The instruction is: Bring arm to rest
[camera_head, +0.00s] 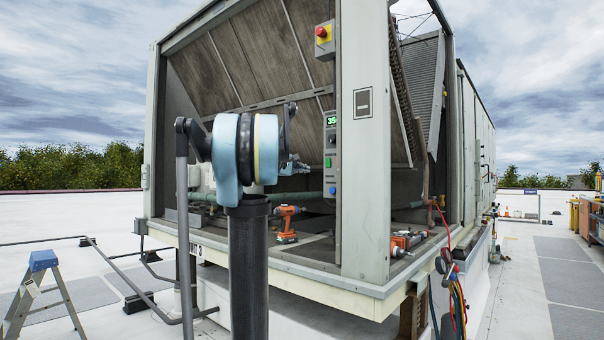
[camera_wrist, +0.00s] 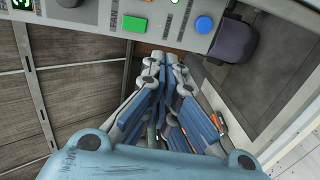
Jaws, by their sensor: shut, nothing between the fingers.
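My gripper (camera_wrist: 166,62) is shut and empty in the wrist view. Its blue and grey finger links converge just below the edge of a grey control panel (camera_wrist: 165,32). In the head view my gripper (camera_head: 300,166) is small and mostly hidden behind my own arm. It is raised inside the open cooler housing (camera_head: 364,240), close to the control panel (camera_head: 330,160). I cannot tell whether the fingertips touch the panel.
The panel has a green button (camera_wrist: 134,23) and a blue button (camera_wrist: 204,24). An orange drill (camera_head: 287,222) stands on the cooler floor, and another orange tool (camera_head: 405,242) lies right of the post. A stepladder (camera_head: 42,262) stands at left.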

